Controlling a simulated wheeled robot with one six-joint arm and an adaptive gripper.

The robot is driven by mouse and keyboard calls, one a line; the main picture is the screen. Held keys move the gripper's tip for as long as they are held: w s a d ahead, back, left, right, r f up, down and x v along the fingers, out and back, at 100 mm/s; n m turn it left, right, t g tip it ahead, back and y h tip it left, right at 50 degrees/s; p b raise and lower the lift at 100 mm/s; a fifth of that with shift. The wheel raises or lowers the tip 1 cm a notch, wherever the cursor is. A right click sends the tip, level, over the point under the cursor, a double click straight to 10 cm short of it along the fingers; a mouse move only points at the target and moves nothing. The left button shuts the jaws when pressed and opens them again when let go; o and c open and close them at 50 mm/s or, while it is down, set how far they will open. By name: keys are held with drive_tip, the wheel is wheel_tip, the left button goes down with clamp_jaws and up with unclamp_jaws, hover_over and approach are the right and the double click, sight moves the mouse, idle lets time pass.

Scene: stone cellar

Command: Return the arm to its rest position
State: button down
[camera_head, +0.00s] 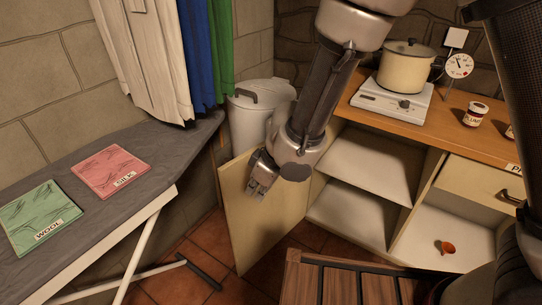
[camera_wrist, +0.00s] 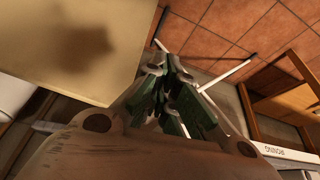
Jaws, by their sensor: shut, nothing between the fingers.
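My gripper (camera_head: 257,188) hangs at the end of my arm near the middle of the head view, pointing down and to the left. It is shut and holds nothing. It is in front of the open cabinet door (camera_head: 258,222), close to its upper part. In the wrist view the closed fingers (camera_wrist: 172,92) show at the centre, with the door panel (camera_wrist: 70,45) at the upper left. My arm's upper links cross the space between the ironing board and the cabinet.
The ironing board (camera_head: 100,224) at left bears green (camera_head: 42,216) and pink (camera_head: 108,171) cloths. A white bin (camera_head: 253,118) stands behind. The cabinet (camera_head: 368,167) carries a hotplate (camera_head: 393,103) with a pot (camera_head: 405,68), a gauge (camera_head: 459,66) and a jar (camera_head: 475,114).

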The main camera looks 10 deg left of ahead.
drive_tip(key=d+f+h, duration=0.1)
drive_tip(key=d+h, duration=0.2)
drive_tip(key=d, duration=0.4)
drive_tip(key=w+d+r+m+h, duration=0.1)
drive_tip(key=d+r+m, duration=0.1)
drive_tip(key=d+r, duration=0.5)
drive_tip(key=w+d+r+m+h, duration=0.15)
drive_tip(key=d+r, duration=0.25)
drive_tip(key=d, duration=0.7)
drive_tip(key=s+d+r+m+t, duration=0.1)
drive_tip(key=s+d+r+m, duration=0.2)
drive_tip(key=d+r, duration=0.3)
drive_tip(key=s+d+r+m+t+y, duration=0.1)
drive_tip(key=s+d+r+m, duration=0.2)
drive_tip(key=d, duration=0.7)
drive_tip(key=s+d+r+m+t, duration=0.1)
drive_tip(key=s+d+r+m, duration=0.3)
drive_tip(key=d+r, duration=0.4)
drive_tip(key=shift+d+r+m, duration=0.3)
drive_tip(key=shift+d+m, duration=0.2)
drive_tip(key=shift+m, duration=0.05)
